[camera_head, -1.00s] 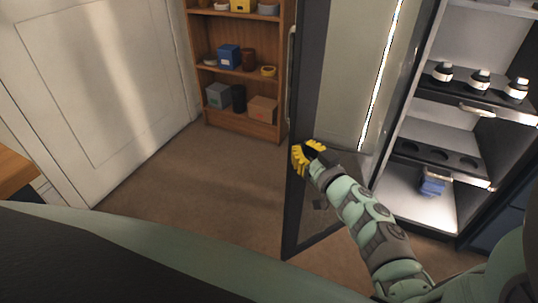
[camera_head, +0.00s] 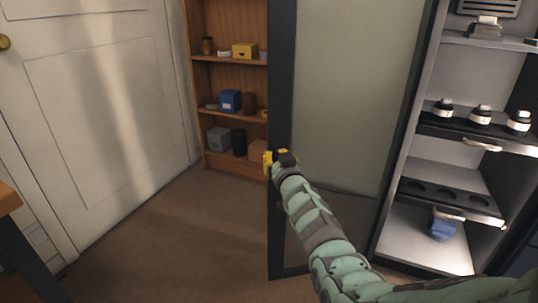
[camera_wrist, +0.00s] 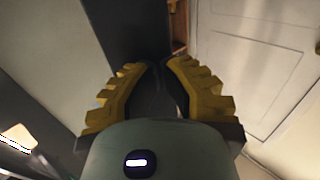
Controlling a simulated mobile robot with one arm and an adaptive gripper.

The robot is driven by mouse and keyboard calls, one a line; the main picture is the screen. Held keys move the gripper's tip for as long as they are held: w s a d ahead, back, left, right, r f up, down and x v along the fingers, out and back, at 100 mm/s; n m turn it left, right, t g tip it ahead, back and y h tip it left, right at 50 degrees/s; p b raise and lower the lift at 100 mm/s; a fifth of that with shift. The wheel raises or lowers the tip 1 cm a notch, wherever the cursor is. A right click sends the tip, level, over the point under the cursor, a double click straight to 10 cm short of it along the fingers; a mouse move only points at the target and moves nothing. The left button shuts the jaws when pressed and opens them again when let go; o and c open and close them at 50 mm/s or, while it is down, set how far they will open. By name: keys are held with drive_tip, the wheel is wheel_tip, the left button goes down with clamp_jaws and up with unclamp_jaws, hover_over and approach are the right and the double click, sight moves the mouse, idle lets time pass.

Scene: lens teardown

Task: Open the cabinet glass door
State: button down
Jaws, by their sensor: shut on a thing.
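The cabinet glass door (camera_head: 350,100) stands swung out from the lit cabinet (camera_head: 407,150), with a dark frame (camera_head: 282,90) around its pale pane. My gripper (camera_head: 272,160), with yellow ridged fingers, is at the door's free, left-hand edge. In the wrist view my gripper (camera_wrist: 160,66) is shut on the dark door frame (camera_wrist: 132,25), which runs up from between the fingertips. The exact contact is dark and partly hidden by the fingers. My arm crosses in front of the lower pane.
A wooden bookcase (camera_head: 197,85) with boxes and jars stands behind the door's free edge. A white room door (camera_head: 100,110) is at left, and a wooden table (camera_head: 8,198) at lower left. The brown floor (camera_head: 170,240) between is clear.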

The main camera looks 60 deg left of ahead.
drive_tip(key=w+a+m+t+h+b, duration=0.1)
drive_tip(key=a+b, duration=0.8)
drive_tip(key=b, duration=1.2)
drive_tip(key=w+m+t, duration=0.1)
drive_tip(key=w+t, duration=0.1)
drive_tip(key=w, duration=0.1)
drive_tip(key=shift+a+h, duration=0.25)
drive_tip(key=shift+h, duration=0.05)
